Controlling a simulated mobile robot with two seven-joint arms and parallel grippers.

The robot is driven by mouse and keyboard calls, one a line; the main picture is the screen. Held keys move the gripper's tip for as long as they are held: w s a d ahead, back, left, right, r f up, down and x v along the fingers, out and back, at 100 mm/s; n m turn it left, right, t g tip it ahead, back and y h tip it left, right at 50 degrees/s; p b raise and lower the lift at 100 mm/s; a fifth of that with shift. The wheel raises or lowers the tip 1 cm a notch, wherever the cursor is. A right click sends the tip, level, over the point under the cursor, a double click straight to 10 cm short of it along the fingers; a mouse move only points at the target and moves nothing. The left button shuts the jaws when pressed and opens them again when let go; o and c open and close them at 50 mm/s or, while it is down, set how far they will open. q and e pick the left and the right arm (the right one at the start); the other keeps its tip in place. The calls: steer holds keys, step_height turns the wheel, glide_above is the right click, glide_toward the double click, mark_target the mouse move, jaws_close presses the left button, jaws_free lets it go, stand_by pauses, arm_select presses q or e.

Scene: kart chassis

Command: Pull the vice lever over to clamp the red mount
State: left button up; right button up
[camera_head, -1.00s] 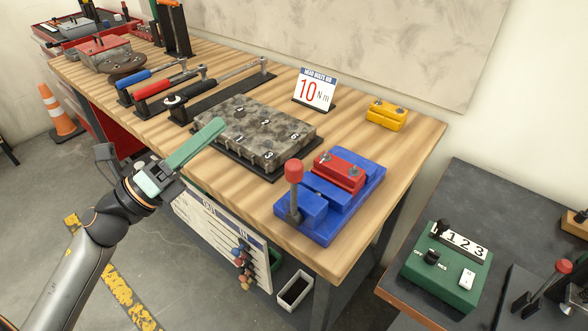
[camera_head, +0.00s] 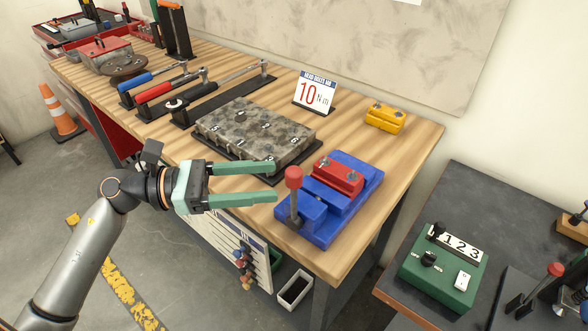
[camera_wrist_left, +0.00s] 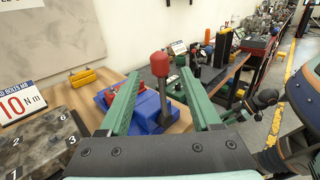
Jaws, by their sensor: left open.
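The blue vice (camera_head: 325,215) sits at the near right corner of the wooden bench. The red mount (camera_head: 338,175) rests in it, between its blue blocks. The vice lever (camera_head: 294,190) stands upright on the vice's left end, with a red knob on top. My left gripper (camera_head: 274,182) is open and empty, its two green fingers pointing right, just left of the lever. In the left wrist view the lever's red knob (camera_wrist_left: 160,64) shows between the open fingers (camera_wrist_left: 157,93), ahead of them; I cannot tell whether it lies within their reach. My right gripper is not in view.
A grey numbered block (camera_head: 255,133) lies left of the vice. A torque sign (camera_head: 314,92) and a yellow block (camera_head: 385,117) stand behind. Wrenches (camera_head: 170,88) lie farther left. A dark table with a green switch box (camera_head: 445,268) is at the right.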

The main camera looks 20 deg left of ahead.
mark_target(294, 179)
arm_select(q)
steer(key=p+x, duration=0.1)
steer(key=x, duration=0.4)
steer(key=shift+w+d, duration=0.15)
steer(key=shift+d, duration=0.15)
steer(key=shift+c, duration=0.2)
jaws_close()
stand_by(1.0)
